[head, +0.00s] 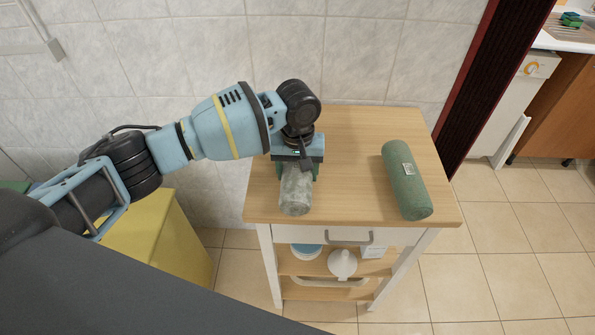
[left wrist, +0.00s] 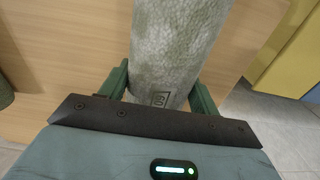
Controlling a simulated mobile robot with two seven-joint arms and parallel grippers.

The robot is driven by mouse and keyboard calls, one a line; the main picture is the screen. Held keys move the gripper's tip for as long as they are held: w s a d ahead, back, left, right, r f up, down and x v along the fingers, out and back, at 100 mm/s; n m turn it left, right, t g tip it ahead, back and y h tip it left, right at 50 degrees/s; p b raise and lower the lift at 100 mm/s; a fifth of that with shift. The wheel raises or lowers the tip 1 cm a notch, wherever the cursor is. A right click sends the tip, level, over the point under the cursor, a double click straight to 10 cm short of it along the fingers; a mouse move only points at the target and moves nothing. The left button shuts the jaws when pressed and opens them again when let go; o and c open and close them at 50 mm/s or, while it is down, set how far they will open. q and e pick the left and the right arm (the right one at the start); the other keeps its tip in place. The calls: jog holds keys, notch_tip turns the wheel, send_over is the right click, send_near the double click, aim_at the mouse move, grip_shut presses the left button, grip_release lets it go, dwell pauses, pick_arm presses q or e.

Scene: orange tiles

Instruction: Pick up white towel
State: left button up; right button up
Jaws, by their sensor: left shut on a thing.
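A rolled white-grey towel (head: 296,190) lies on the left part of the wooden tabletop, its near end toward the front edge. My left gripper (head: 296,170) is over it from above, with its green fingers on either side of the roll. In the left wrist view the towel (left wrist: 175,45) runs between the two fingers of the left gripper (left wrist: 160,90), which are shut on it. A small dark square mark shows on the towel there. The far part of the towel is hidden under the gripper in the head view. My right gripper is not in view.
A rolled green towel (head: 405,180) with a pale label lies on the right of the wooden tabletop (head: 350,150). Shelves below hold a white funnel-shaped item (head: 342,263) and a round container (head: 306,250). A yellow box (head: 165,235) stands left of the cart. A tiled wall is behind.

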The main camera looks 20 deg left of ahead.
aim_at(296, 164)
pick_arm(q)
jog(key=shift+r, duration=0.1)
